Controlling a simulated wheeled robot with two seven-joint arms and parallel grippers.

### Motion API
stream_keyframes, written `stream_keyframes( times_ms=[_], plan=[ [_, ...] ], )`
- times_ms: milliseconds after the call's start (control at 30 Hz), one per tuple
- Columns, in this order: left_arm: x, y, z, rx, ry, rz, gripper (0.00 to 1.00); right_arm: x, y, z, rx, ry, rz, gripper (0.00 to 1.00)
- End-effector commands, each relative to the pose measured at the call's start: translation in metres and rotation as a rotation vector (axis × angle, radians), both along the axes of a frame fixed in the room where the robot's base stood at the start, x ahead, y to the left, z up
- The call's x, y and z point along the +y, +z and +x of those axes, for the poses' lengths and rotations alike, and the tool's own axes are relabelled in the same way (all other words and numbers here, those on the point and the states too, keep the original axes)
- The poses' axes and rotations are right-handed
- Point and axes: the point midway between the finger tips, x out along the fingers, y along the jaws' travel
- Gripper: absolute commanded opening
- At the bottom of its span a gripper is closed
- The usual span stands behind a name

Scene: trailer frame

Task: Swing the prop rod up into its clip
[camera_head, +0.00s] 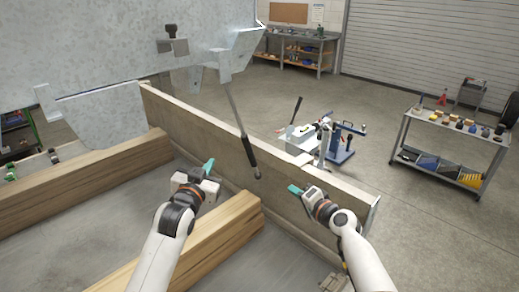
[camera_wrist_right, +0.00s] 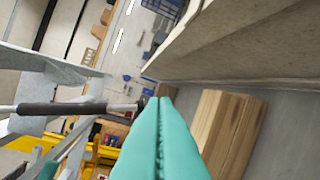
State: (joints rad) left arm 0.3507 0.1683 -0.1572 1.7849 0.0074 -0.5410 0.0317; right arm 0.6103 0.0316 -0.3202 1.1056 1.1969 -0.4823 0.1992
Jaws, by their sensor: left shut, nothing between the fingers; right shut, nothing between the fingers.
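The prop rod (camera_head: 236,115) is a thin grey rod with a black grip (camera_head: 249,150) near its lower end. It hangs tilted from a bracket (camera_head: 220,70) on the raised grey metal panel (camera_head: 110,45). My right gripper (camera_head: 294,189), with teal fingers, is shut and empty, just right of the rod's lower end. In the right wrist view the rod's black grip (camera_wrist_right: 80,108) points at my shut fingertips (camera_wrist_right: 155,96); whether they touch is unclear. My left gripper (camera_head: 210,167) is shut and empty, left of the rod. I cannot tell which fitting is the clip.
A long side board (camera_head: 325,190) runs beneath the rod, and wooden beams (camera_head: 215,232) lie on the bed. A black knob (camera_head: 171,31) sits on a panel bracket. A tool cart (camera_head: 455,135) stands right, a workbench (camera_head: 300,50) behind.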

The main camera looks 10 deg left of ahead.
Motion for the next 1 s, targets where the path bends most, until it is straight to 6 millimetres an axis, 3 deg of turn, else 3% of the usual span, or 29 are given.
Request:
stream_keyframes(
  times_ms=[33, 100, 200, 300, 1000],
  plan=[
    [0.0, 0.0, 0.0, 0.0, 0.0, 0.0, 0.0, 0.007, 0.033, 0.006, -0.033, 0.02, 0.043, 0.0],
    [0.0, 0.0, 0.0, 0.0, 0.0, 0.0, 0.0, 0.015, 0.067, 0.009, -0.063, 0.047, 0.095, 0.0],
    [0.0, 0.0, 0.0, 0.0, 0.0, 0.0, 0.0, 0.023, 0.101, 0.009, -0.091, 0.077, 0.146, 0.0],
    [0.0, 0.0, 0.0, 0.0, 0.0, 0.0, 0.0, 0.028, 0.118, 0.01, -0.105, 0.093, 0.173, 0.0],
    [0.0, 0.0, 0.0, 0.0, 0.0, 0.0, 0.0, 0.08, 0.126, 0.061, -0.104, 0.097, 0.182, 0.0]
  ],
)
